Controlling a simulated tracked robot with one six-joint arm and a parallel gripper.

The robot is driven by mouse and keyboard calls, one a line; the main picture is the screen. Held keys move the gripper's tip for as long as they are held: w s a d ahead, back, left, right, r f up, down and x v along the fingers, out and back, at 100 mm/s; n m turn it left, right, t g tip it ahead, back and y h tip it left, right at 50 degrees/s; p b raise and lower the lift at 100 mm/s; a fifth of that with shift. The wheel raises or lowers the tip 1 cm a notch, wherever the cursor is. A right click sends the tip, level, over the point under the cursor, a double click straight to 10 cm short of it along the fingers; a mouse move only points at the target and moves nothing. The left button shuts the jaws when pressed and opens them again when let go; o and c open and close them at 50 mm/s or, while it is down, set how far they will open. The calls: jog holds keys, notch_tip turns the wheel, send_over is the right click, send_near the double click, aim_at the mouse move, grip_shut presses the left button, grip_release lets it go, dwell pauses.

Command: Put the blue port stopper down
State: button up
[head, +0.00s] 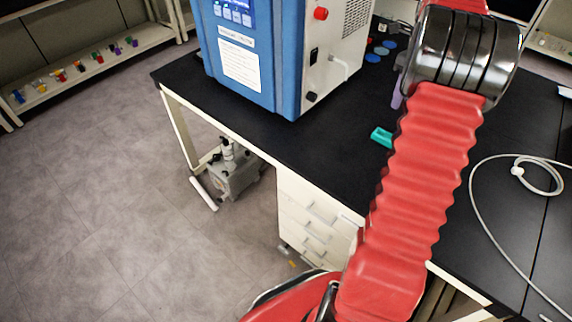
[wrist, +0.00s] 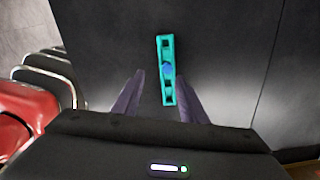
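My gripper (wrist: 161,74) is open, its two purple fingers apart with a clear gap between them. Past the fingertips in the wrist view, a teal slotted holder (wrist: 164,42) lies on the black bench top. A small round blue piece, which looks like the blue port stopper (wrist: 168,69), sits at the middle of the holder. Neither finger touches it. In the head view the teal holder (head: 381,137) shows left of my red arm; the stopper cannot be made out there. My gripper is mostly hidden behind my arm, with only a bit of purple finger (head: 397,98) showing.
The blue and white freeze dryer (head: 250,70) stands at the back left of the black bench (head: 300,140). Several blue discs (head: 373,58) lie beside it. A white cable (head: 480,200) is coiled at right. The bench around the holder is clear.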

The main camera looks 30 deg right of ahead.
jog(key=a+r+n+t, duration=0.1)
jog(key=a+r+n, duration=0.35)
jog(key=a, duration=0.45)
jog(key=a+r+n+t+h, duration=0.1)
jog(key=a+r+n, duration=0.2)
jog(key=a+n, duration=0.45)
jog(key=a+r+n, duration=0.3)
jog(key=a+n, duration=0.1)
jog(key=a, duration=0.7)
jog(key=s+a+f+n+t, duration=0.1)
jog(key=s+a+f+n, duration=0.1)
jog(key=s+a+n, duration=0.5)
jog(key=s+a+f+n+t+y, duration=0.1)
jog(key=s+a+n+t, duration=0.1)
jog(key=s+a+n, duration=0.5)
jog(key=a+n, duration=0.4)
jog(key=a, duration=0.2)
jog(key=shift+s+f, duration=0.4)
